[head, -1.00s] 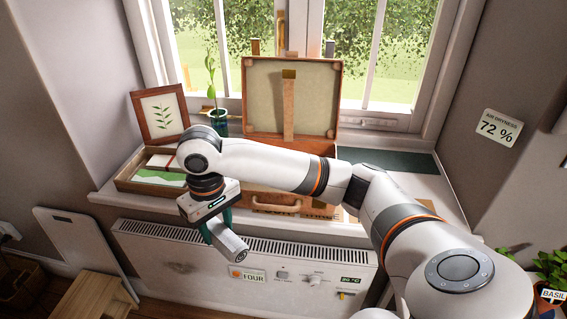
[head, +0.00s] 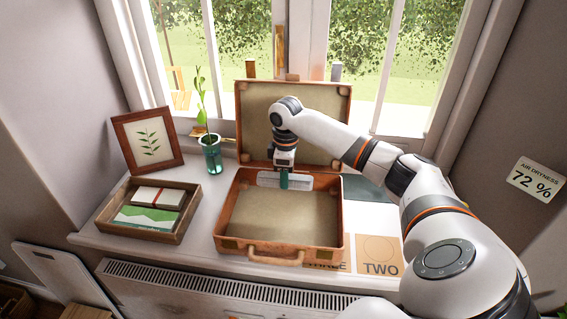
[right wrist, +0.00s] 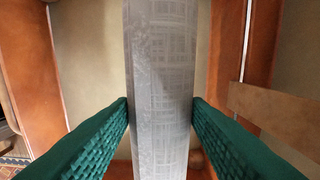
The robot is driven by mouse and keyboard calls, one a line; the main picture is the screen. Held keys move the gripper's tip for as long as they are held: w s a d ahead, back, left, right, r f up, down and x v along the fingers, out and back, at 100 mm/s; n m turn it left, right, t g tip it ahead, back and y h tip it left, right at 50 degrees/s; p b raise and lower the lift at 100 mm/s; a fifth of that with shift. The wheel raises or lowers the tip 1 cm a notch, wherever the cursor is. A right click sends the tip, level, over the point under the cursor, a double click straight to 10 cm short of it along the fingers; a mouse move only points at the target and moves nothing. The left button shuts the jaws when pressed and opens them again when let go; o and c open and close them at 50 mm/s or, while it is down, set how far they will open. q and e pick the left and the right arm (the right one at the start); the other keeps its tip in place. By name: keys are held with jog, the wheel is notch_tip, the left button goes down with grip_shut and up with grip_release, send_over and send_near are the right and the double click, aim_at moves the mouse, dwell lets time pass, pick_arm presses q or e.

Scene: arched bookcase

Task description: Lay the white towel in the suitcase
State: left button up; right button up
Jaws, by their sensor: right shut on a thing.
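The white towel (head: 302,182) is a pale grey-white roll, lying crosswise at the back of the open suitcase (head: 227,242), near the hinge side. My right gripper (head: 284,181) comes down from above with its green fingers shut on the middle of the roll. In the right wrist view the towel (right wrist: 160,60) runs up the picture between the two green fingers, which touch its sides. I cannot tell whether the towel touches the suitcase floor. The suitcase is brown with a beige lining, its lid upright against the window. My left gripper is not in view.
A wooden tray (head: 189,222) with a red-banded white item and a green-and-white one stands left of the suitcase. Behind are a framed leaf picture (head: 149,142) and a plant in a teal glass (head: 211,154). The front of the suitcase is empty.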

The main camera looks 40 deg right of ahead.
jog(key=f, duration=0.2)
jog(key=shift+s+a+f, duration=0.3)
jog(key=shift+s+a, duration=0.05)
jog(key=shift+s, duration=0.05)
jog(key=shift+w+d+f, duration=0.1)
jog(key=shift+f, duration=2.9)
jog(key=shift+f, duration=0.15)
jog(key=o, duration=1)
notch_tip(320, 180, up, 12)
jog(key=shift+r, duration=0.2)
